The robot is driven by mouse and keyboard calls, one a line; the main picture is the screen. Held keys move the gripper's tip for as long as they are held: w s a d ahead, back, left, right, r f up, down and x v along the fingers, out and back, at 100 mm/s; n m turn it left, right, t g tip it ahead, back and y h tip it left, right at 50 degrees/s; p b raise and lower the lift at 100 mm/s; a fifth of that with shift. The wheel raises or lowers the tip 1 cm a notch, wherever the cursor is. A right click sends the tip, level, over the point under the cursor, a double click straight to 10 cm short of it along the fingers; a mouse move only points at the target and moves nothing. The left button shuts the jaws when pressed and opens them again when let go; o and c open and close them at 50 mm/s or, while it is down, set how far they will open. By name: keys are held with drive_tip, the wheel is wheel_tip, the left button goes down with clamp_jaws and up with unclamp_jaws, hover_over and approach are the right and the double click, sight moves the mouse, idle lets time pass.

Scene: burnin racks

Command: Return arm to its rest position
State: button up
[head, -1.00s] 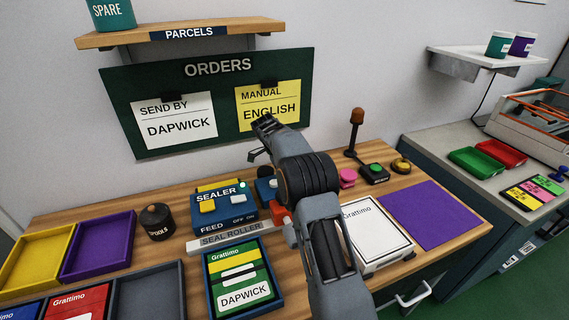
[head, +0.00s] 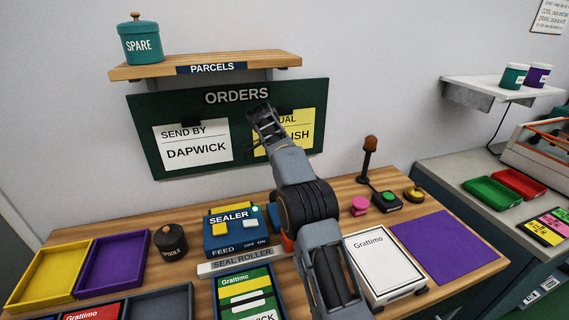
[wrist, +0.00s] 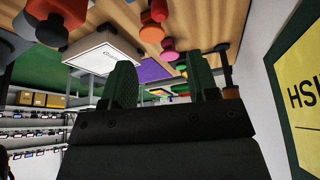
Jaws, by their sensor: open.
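My gripper (head: 262,124) is raised in front of the green orders board (head: 140,112) and covers part of the yellow "MANUAL ENGLISH" card (head: 304,128). Its two fingers stand apart with nothing between them. The wrist view shows the gripper (wrist: 165,85) with both finger pads spread and empty. My arm rises from the bottom middle of the head view, over the workbench, and hides part of the bench behind it.
The blue sealer (head: 232,234) stands left of my arm, with the seal roller (head: 240,262) before it. A white Grattimo box (head: 383,262) and a purple mat (head: 445,245) lie to the right. The parcels shelf (head: 215,66) juts out above the board.

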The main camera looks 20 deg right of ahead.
idle(0.5)
drive_tip(key=s+a+f+n+y, duration=0.1)
drive_tip(key=s+f+n, duration=0.15)
drive_tip(key=n, duration=0.45)
drive_tip(key=s+a+f+n+y, duration=0.1)
drive_tip(key=s+a+f+n, duration=0.1)
drive_tip(key=f+n, duration=0.3)
drive_tip(key=s+a+r+n+t+y+p, duration=0.1)
drive_tip(key=s+r+n+t, duration=0.1)
drive_tip(key=s, duration=1.2)
drive_tip(key=s+a+r+n+t+y+p, duration=0.1)
drive_tip(key=s+r+n, duration=0.3)
drive_tip(key=s, duration=1)
drive_tip(key=n+t+p, duration=0.1)
drive_tip(key=n, duration=0.2)
drive_tip(key=shift+s+a+r+t, duration=0.3)
drive_tip(key=shift+s+r+t, duration=0.1)
drive_tip(key=shift+c, duration=0.3)
